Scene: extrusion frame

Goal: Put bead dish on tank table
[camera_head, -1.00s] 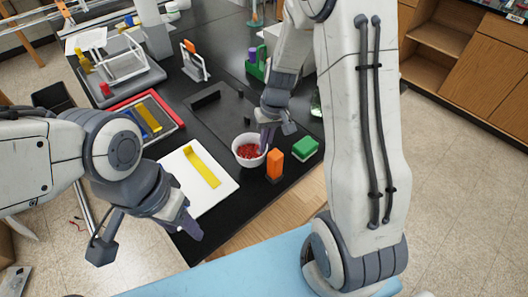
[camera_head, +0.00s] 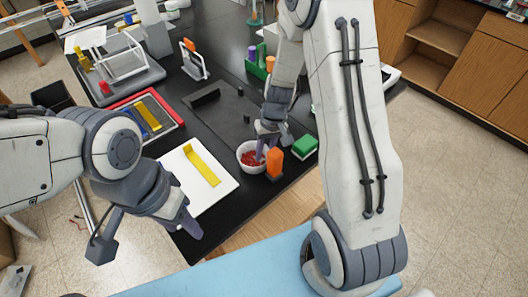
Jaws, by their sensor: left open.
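The bead dish (camera_head: 244,166), a white bowl with red beads, stands near the front edge of the black table (camera_head: 215,140). My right gripper (camera_head: 261,152) reaches down at the dish's right side, its purple fingertip overlapping the rim and beads. The arm partly hides it, and I cannot tell whether the jaws hold the rim. My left gripper (camera_head: 186,223) is open and empty, past the table's front-left edge. I cannot tell which surface is the tank table; a light blue surface (camera_head: 215,272) lies in front.
An orange block (camera_head: 275,164) stands close to the dish's right, with a green block (camera_head: 306,147) beyond. A white mat (camera_head: 217,190) with a yellow piece lies left. A red-rimmed tray (camera_head: 175,125) and white wire frame (camera_head: 125,65) are farther back.

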